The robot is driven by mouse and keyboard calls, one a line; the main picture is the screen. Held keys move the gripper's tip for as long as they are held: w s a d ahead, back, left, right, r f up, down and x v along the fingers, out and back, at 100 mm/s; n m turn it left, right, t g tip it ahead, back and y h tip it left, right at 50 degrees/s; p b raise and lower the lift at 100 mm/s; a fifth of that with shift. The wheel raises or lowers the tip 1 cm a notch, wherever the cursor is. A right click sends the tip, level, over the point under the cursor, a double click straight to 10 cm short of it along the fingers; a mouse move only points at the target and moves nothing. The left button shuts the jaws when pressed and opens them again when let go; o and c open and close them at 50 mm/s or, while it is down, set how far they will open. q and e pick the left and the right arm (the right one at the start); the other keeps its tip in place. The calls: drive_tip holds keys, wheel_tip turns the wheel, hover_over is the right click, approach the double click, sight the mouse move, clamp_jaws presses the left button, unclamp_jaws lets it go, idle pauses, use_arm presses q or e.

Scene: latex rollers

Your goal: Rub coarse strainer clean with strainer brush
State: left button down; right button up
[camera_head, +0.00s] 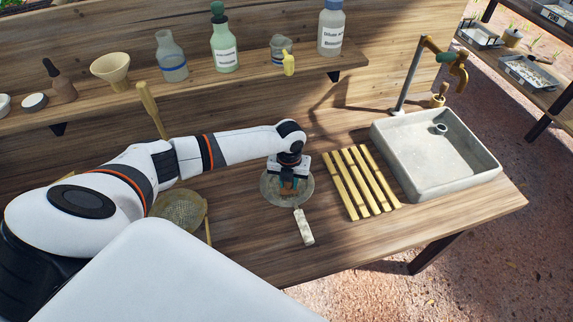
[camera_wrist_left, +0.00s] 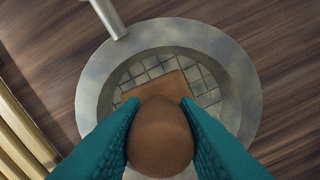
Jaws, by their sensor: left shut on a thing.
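The coarse strainer (camera_head: 268,196) is a round grey rim with a square-grid mesh, lying on the wooden bench with its pale handle (camera_head: 304,226) towards the front. Its rim also shows in the left wrist view (camera_wrist_left: 245,88). My left gripper (camera_head: 288,183) is above the strainer, its teal fingers (camera_wrist_left: 160,106) shut on the brown strainer brush (camera_wrist_left: 160,142). The brush is over the mesh, inside the rim in the picture, and hides part of the mesh. I cannot tell whether it touches the mesh. My right gripper is not in view.
A slatted wooden rack (camera_head: 360,182) lies right of the strainer, with a grey stone sink (camera_head: 391,160) and tap (camera_head: 410,75) beyond. Another mesh strainer (camera_head: 179,211) is partly hidden by my left arm. A shelf (camera_head: 130,98) with several bottles runs behind.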

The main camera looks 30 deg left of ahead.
use_arm(q)
drive_tip(key=shift+s+d+f, duration=0.1)
drive_tip(key=shift+s+f, duration=0.05)
drive_tip(key=shift+s, duration=0.05)
idle(0.4)
drive_tip(key=shift+w+a, duration=0.4)
drive_tip(key=shift+a, duration=0.05)
drive_tip(key=shift+w+a+b, duration=0.8)
drive_tip(key=shift+a, duration=0.1)
drive_tip(key=shift+w+a+r, duration=0.2)
drive_tip(key=shift+w+a, duration=0.05)
drive_tip(key=shift+r, duration=0.1)
